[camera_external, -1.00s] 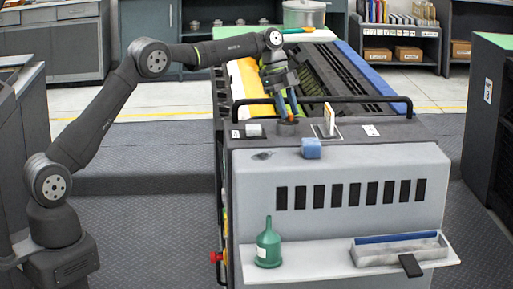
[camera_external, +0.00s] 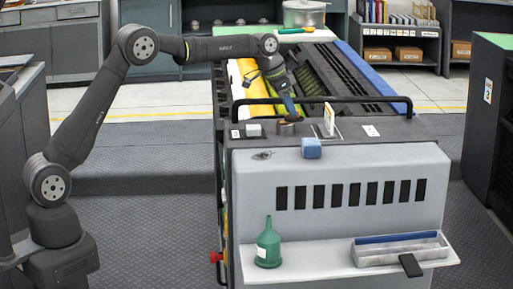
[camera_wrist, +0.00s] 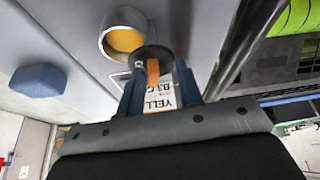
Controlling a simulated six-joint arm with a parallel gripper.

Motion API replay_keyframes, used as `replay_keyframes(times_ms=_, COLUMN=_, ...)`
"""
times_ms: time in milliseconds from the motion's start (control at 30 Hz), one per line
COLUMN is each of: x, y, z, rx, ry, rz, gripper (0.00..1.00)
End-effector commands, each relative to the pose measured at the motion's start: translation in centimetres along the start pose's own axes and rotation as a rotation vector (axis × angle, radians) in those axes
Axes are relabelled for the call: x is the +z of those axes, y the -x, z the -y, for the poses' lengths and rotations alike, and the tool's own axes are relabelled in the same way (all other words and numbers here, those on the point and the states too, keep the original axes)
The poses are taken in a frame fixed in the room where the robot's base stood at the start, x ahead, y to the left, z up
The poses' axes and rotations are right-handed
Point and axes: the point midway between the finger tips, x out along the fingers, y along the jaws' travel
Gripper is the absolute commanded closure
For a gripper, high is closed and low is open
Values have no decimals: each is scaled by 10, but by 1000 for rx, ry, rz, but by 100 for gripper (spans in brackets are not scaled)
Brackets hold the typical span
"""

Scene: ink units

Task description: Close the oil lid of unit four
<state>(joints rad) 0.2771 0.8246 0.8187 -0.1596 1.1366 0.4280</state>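The oil opening (camera_wrist: 123,38) is a round metal port with amber inside. It shows uncovered at the top of the wrist view. Its dark round lid (camera_wrist: 152,58), with an orange tab (camera_wrist: 152,72), stands beside the port. My gripper (camera_wrist: 158,84) has its two blue fingers apart, one on each side of the tab, with gaps visible. The fingertips partly hide the lid there. I cannot read a unit number.
A black rail (camera_external: 375,99) runs behind. A green funnel bottle (camera_external: 268,245) stands on the front shelf.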

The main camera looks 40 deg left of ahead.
Motion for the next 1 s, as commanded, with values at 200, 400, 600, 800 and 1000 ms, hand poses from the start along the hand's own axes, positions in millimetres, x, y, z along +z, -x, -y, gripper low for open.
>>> replay_keyframes(times_ms=200, x=0, y=0, z=2, rx=-69, ry=165, rz=1, gripper=67)
replay_keyframes(times_ms=400, x=0, y=8, z=4, rx=-126, ry=297, rz=-6, gripper=67)
replay_keyframes(times_ms=600, x=-1, y=49, z=0, rx=-123, ry=294, rz=-5, gripper=67)
replay_keyframes(times_ms=800, x=-1, y=89, z=-5, rx=-122, ry=293, rz=-4, gripper=67)
replay_keyframes(times_ms=1000, x=-2, y=129, z=-10, rx=-122, ry=292, rz=-4, gripper=67)
